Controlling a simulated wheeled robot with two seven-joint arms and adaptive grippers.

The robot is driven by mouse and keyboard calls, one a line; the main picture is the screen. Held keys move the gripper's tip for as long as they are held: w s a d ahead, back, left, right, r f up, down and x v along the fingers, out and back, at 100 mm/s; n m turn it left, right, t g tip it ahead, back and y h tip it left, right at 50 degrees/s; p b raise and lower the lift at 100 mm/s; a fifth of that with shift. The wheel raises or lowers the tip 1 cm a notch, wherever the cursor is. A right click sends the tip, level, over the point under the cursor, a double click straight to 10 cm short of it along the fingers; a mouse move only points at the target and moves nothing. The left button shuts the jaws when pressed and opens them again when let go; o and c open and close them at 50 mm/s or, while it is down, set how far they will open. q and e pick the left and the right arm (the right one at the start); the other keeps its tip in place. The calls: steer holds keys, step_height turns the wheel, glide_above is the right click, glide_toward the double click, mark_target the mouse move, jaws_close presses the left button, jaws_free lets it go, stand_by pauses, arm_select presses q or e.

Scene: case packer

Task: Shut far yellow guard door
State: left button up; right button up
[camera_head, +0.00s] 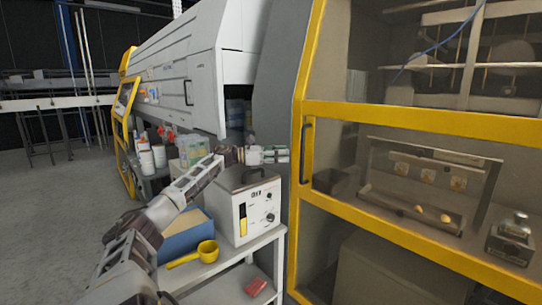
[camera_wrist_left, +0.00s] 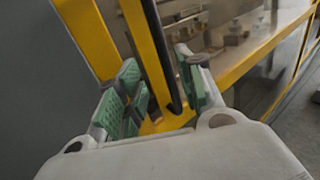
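A large yellow-framed guard door (camera_head: 420,118) with clear panels fills the right of the head view. Its dark upright handle (camera_head: 307,150) is near its left edge. In the left wrist view, the yellow frame (camera_wrist_left: 146,50) and dark handle (camera_wrist_left: 164,55) appear close. My left gripper (camera_head: 284,155) is just left of this handle. In the wrist view its green-padded fingers (camera_wrist_left: 165,88) are spread, with the handle between them; I cannot tell whether they touch it. Another yellow-framed guard (camera_head: 127,135) stands at the far left, small in view. My right gripper is not in view.
Below my left arm, a bench holds a white control box (camera_head: 245,207), a blue bin (camera_head: 185,238) and a yellow scoop (camera_head: 205,251). A red block (camera_head: 255,287) lies on the lower shelf. Grey floor (camera_head: 60,190) is open at the left.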

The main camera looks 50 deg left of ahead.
arm_select(q)
steer(key=shift+v, duration=1.9)
